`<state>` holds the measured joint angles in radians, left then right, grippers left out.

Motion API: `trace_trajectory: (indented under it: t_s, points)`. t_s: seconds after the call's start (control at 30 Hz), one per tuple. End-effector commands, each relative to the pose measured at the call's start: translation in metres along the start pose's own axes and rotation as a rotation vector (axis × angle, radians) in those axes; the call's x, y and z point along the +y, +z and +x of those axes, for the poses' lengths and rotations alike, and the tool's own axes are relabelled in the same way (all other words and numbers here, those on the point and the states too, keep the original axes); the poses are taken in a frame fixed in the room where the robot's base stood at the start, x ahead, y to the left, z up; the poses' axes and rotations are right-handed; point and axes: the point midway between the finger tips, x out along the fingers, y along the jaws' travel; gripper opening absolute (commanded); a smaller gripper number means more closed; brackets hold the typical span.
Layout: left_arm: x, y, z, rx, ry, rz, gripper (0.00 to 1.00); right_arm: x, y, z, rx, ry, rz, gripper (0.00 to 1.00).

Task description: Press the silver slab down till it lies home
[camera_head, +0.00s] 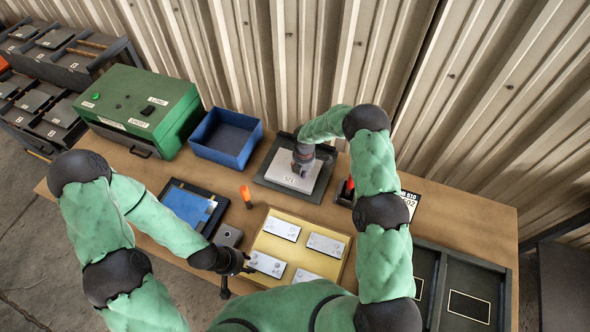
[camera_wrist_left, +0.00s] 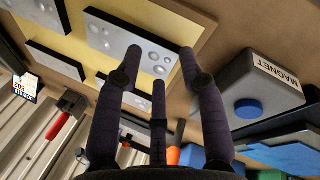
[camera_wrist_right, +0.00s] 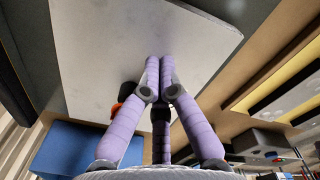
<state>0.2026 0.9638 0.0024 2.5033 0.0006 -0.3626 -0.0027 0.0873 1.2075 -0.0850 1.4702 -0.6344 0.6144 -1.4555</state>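A yellow board (camera_head: 262,243) with several silver plates lies in front. A grey magnet block (camera_head: 229,236), blue-screened tablet (camera_head: 188,206), orange-topped item (camera_head: 246,194), blue bin (camera_head: 225,139) and green box (camera_head: 140,106) stand to the left. Dark trays (camera_head: 470,286) lie at right.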

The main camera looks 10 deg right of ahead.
Motion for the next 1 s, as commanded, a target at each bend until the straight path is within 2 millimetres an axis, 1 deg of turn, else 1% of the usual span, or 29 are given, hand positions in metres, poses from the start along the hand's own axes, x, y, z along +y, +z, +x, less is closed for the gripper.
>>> trace_trajectory:
  t_s: [0.03, 0.47, 0.57, 1.0]
  points:
    - [-0.001, 0.000, 0.002, 0.000, 0.000, 0.000, 0.40, 0.000, 0.000, 0.002, 0.000, 0.000, 0.000, 0.00]
    - [0.000, 0.000, 0.000, 0.000, 0.000, 0.000, 0.40, 0.000, 0.000, 0.001, 0.000, 0.000, 0.000, 0.00]
    - [0.001, 0.000, -0.002, 0.000, 0.000, 0.000, 0.40, 0.000, 0.000, -0.004, 0.000, 0.000, 0.000, 0.00]
    - [0.005, 0.001, -0.013, 0.000, 0.000, 0.000, 0.40, 0.000, 0.000, -0.035, 0.000, 0.000, 0.001, 0.00]
